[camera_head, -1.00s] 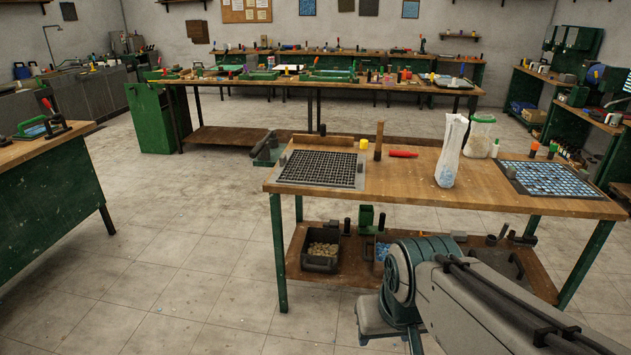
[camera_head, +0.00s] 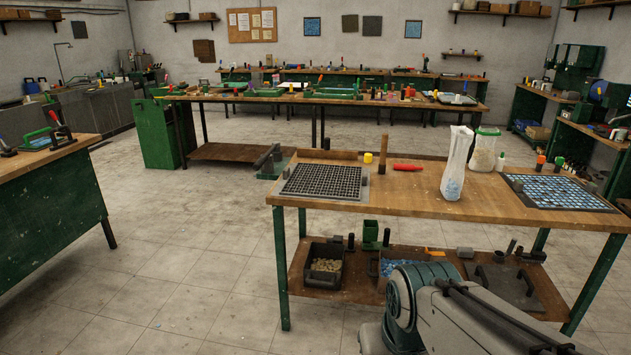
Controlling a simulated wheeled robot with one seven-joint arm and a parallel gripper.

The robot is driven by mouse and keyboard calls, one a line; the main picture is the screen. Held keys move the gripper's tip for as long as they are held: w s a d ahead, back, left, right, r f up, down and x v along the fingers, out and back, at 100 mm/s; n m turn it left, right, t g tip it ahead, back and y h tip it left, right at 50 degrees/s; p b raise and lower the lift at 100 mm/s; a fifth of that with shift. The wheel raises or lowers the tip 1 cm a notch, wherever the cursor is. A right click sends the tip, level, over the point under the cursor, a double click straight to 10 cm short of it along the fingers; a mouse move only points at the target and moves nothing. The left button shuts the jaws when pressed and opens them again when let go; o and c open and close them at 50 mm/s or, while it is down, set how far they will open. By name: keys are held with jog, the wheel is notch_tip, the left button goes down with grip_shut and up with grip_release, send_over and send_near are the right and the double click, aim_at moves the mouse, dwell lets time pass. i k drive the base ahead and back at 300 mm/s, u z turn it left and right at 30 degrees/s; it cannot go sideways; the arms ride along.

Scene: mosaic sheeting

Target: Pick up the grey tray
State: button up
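A dark grey gridded tray or mould (camera_head: 325,182) lies flat on the left end of the near wooden table. A similar flat piece with blue tiles (camera_head: 556,191) lies at the table's right end. On the lower shelf stands a dark grey open tray (camera_head: 326,281) with beige pieces in it. Right of it, another dark container with blue pieces (camera_head: 390,268) is partly hidden by my arm. I cannot tell which of these is the grey tray. My arm shows at the bottom right, in front of the table; my gripper is not in view.
The near table (camera_head: 430,200) also bears a white bag (camera_head: 457,165), a clear tub (camera_head: 484,152), a red-handled tool (camera_head: 407,167) and a yellow cup (camera_head: 368,157). A green-sided bench (camera_head: 60,205) stands at left. The floor (camera_head: 190,260) between them is clear.

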aim_at(317, 175)
jog(key=u, duration=0.3)
jog(key=i, duration=1.1)
jog(key=z, duration=0.5)
jog(key=i, duration=1.2)
jog(key=z, duration=0.85)
jog(key=i, duration=0.55)
